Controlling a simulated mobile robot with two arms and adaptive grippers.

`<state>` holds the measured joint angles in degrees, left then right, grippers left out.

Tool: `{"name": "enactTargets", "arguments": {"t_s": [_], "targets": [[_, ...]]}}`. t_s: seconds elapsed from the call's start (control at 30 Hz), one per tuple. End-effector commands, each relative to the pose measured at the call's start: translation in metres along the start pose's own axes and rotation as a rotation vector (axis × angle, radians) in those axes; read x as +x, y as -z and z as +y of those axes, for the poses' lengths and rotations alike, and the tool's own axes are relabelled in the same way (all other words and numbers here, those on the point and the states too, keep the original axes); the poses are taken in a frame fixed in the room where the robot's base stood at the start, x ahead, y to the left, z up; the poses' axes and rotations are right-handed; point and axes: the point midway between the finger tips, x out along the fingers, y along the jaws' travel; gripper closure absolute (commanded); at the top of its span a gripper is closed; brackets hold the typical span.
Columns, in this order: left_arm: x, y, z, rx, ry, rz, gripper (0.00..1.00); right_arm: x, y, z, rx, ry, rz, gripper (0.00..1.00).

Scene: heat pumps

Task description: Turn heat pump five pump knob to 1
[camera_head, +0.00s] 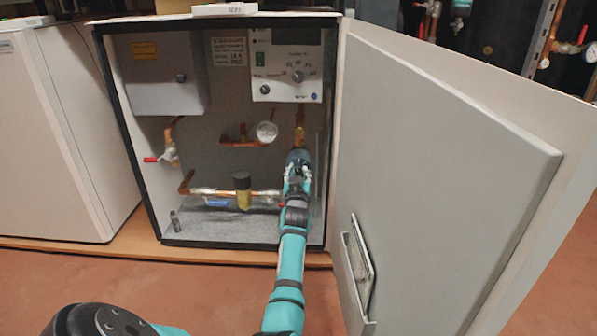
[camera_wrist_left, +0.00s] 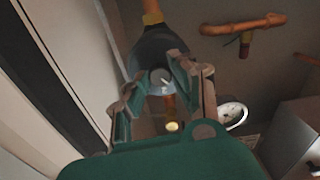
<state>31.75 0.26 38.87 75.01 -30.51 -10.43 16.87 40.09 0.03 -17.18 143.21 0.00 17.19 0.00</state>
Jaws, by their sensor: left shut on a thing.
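The pump (camera_head: 298,156) is a dark round body on a vertical copper pipe, at the right inside the open heat pump cabinet. My left gripper (camera_head: 297,172) reaches it from the front and hides most of it in the head view. In the left wrist view the dark pump body (camera_wrist_left: 152,48) lies just beyond the fingers. Its grey round knob (camera_wrist_left: 160,77) sits between the two fingertips of my left gripper (camera_wrist_left: 158,84), which is shut on it. The knob's setting cannot be read. My right gripper is not in view.
The cabinet door (camera_head: 450,170) stands wide open at the right, close to my arm. A control panel (camera_head: 287,75) is above the pump. A pressure gauge (camera_head: 267,131), a yellow-and-black valve (camera_head: 242,190) and copper pipes are left of it. Another white cabinet (camera_head: 50,140) stands at the left.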

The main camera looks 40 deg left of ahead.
Motion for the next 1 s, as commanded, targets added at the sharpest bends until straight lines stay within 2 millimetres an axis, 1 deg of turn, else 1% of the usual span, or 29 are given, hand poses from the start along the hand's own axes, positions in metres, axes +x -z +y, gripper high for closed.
{"name": "enactTargets", "arguments": {"t_s": [0.03,0.3,0.77,0.8,0.97,1.0], "targets": [[-0.0005,-0.0003,-0.0002,-0.022,0.001,-0.004,1.0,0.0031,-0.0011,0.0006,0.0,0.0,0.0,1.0],[-0.0005,-0.0018,-0.0001,-0.096,0.001,-0.004,1.0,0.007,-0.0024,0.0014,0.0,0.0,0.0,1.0],[-0.0005,-0.0023,-0.0006,-0.109,0.001,-0.004,1.0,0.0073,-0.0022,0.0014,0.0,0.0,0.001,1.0],[-0.0005,-0.0023,-0.0006,-0.109,0.001,-0.004,0.74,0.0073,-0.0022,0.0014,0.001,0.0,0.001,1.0],[-0.0003,-0.0018,-0.0006,-0.108,0.001,-0.003,0.53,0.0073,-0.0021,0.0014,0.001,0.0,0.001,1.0],[-0.0003,-0.0016,-0.0005,-0.108,0.001,-0.003,0.53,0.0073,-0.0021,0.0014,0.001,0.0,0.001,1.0]]}}
